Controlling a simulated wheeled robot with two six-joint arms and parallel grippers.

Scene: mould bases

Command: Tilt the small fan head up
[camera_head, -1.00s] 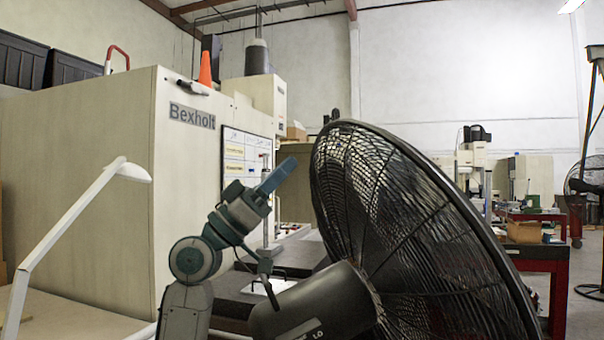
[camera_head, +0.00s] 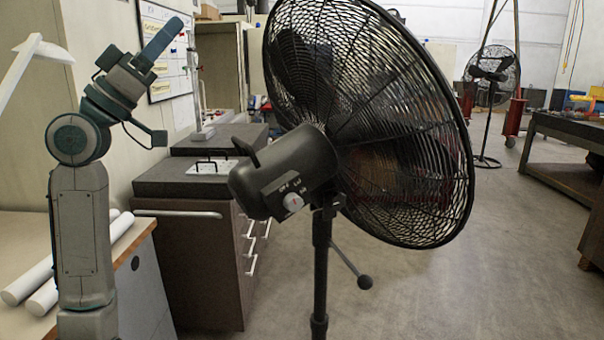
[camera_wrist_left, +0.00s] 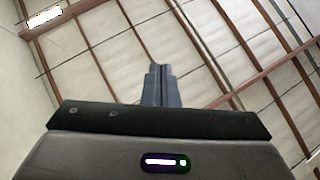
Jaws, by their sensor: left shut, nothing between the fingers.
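A black pedestal fan stands close in front of me in the head view. Its round caged head (camera_head: 385,130) faces away to the right and tilts somewhat upward; the motor housing (camera_head: 285,175) with a pale knob faces me. Its pole (camera_head: 320,270) carries a lever with a round knob (camera_head: 364,282). A second black fan (camera_head: 492,70) on a stand shows smaller, far back at the right. My left gripper (camera_head: 165,38) is shut and empty, raised left of the near fan and apart from it. Its closed fingers (camera_wrist_left: 158,85) point at the ceiling in the left wrist view.
A brown drawer cabinet (camera_head: 190,250) with dark slabs on top stands behind the near fan's left side. A wooden worktop with white tubes (camera_head: 85,262) is at the left, under a white lamp arm (camera_head: 25,60). A workbench (camera_head: 570,130) is at right. The floor between is open.

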